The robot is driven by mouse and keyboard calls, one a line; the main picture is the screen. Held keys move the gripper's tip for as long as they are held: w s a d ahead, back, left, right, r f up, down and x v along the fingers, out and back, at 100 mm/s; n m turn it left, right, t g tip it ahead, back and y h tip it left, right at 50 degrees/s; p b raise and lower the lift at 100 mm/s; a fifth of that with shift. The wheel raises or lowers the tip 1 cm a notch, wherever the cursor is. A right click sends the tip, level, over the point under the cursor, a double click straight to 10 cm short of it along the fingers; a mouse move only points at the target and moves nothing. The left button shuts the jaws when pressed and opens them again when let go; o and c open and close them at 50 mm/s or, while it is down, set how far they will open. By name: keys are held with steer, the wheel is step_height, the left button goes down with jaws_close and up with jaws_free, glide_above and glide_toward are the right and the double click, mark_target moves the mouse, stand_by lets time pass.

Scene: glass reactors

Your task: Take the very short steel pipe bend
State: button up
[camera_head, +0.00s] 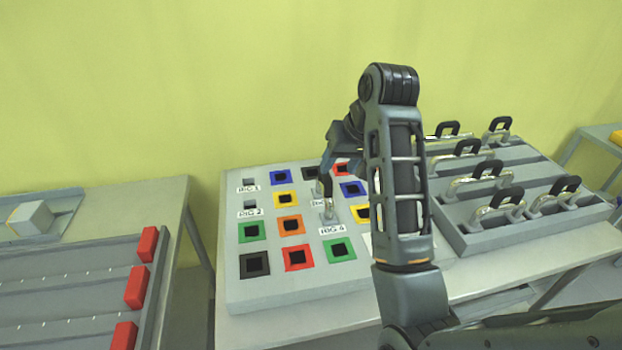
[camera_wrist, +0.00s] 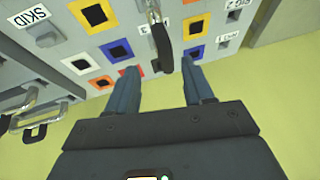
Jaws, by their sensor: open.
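A short steel pipe bend (camera_head: 329,208) with a black handle stands upright in the board near the RIG 4 label, partly hidden by my gripper. In the wrist view its steel part (camera_wrist: 153,15) is cut off by the top edge, and its black handle (camera_wrist: 162,48) points towards my gripper. My gripper (camera_head: 328,168) is over the board, with its fingers pointing down. In the wrist view the gripper (camera_wrist: 162,74) is open, and the handle's end lies between the fingertips in the picture. No contact is visible.
The grey board (camera_head: 238,290) has several coloured square sockets. A grey rack (camera_head: 470,243) on the right holds several steel bends with black handles. My arm hides part of the board's right side. A grey rack with red blocks (camera_head: 136,287) stands at the left.

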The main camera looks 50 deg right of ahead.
mark_target(326, 177)
steer(key=shift+w+d+f+b, duration=0.1)
steer(key=shift+w+f+b, duration=0.2)
steer(key=shift+w, duration=0.25)
steer(key=shift+w+d+f+b, duration=0.1)
steer(key=shift+w+f+b, duration=0.15)
steer(key=shift+w, duration=0.25)
steer(key=shift+a+p+x, duration=0.1)
steer(key=shift+p+x, duration=0.1)
steer(key=shift+x, duration=1.15)
steer(key=shift+a+p+x, duration=0.15)
steer(key=shift+p+x, duration=0.05)
steer(key=shift+x, duration=1.15)
steer(key=shift+s, duration=0.15)
steer(key=shift+c, duration=0.2)
jaws_close()
